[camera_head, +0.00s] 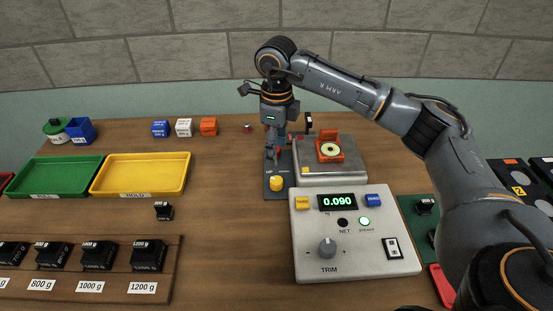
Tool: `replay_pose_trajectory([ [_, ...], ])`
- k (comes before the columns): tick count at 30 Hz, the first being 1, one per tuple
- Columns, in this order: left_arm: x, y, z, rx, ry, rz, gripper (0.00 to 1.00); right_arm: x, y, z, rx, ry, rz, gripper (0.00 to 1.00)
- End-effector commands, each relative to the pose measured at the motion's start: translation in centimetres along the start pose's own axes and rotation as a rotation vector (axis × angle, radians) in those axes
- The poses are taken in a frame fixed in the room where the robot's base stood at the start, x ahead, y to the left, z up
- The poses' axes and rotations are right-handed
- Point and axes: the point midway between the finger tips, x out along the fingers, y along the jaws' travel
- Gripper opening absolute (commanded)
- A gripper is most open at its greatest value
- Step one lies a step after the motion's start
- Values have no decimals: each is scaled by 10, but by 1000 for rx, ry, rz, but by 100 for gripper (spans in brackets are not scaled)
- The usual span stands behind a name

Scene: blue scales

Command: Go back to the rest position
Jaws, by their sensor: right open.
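My right gripper (273,147) is open and points down over a dark panel (273,188) with a yellow knob (276,183), just left of the scale. Its fingertips look empty, though the fingers are small and partly dark here. The scale plate (345,165) bears an orange-red open item (329,149) with a pale round centre. The scale console (357,240) reads 0.090 on its display (337,202), and a round green light shines on it. My right arm comes in from the right side. My left gripper does not show.
A green tray (57,191) and a yellow tray (143,188) stand at left, with a rack of black weights (97,255) in front. One small black weight (164,211) lies apart. Blue, white and orange cubes (184,127) stand at the back. The table's middle is mostly clear.

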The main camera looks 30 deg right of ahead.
Motion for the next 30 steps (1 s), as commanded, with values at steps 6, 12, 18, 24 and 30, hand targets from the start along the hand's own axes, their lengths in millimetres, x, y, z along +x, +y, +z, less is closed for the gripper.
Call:
replay_pose_trajectory([
  [6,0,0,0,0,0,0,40,-7,0,0,0,2,2,57],
  [12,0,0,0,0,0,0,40,-7,0,0,0,1,1,57],
  [18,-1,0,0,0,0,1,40,-7,0,0,0,1,1,57],
  [24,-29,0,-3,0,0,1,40,-35,0,0,0,0,1,57],
  [30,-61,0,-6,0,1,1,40,-68,0,0,-1,1,1,57],
])
